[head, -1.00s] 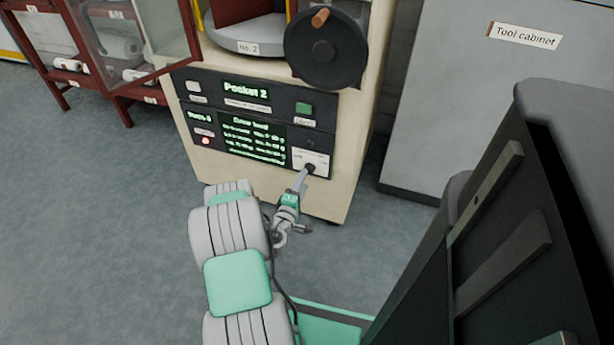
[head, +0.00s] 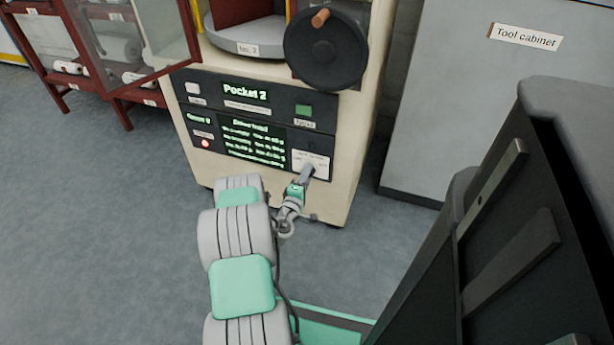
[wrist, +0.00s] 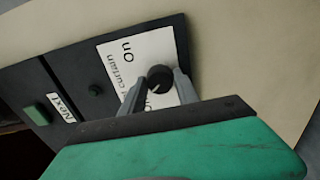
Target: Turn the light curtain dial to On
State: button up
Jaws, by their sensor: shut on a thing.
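The light curtain dial (wrist: 159,77) is a small round black knob on a white label plate (wrist: 113,50), low on the right of the machine's dark panel. The plate reads "On" at one end; the lettering at the other end is partly covered by a finger. My gripper (wrist: 160,82) is shut on the dial, one grey finger on each side of it. In the head view my gripper (head: 307,172) reaches the plate (head: 322,159) from below and hides the dial. I cannot tell which way the dial points.
A green button (head: 303,110) sits above the plate, and a lit screen (head: 255,143) is to its left. A black handwheel (head: 326,49) juts out above the panel. The tool cabinet (head: 450,120) stands to the right. Open grey floor (head: 90,220) lies to the left.

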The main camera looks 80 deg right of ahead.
grip_shut()
jog(key=shift+m, duration=0.3)
jog(key=shift+m+b, duration=3.95)
jog(key=shift+m, duration=2.75)
jog(key=o, duration=0.8)
grip_release()
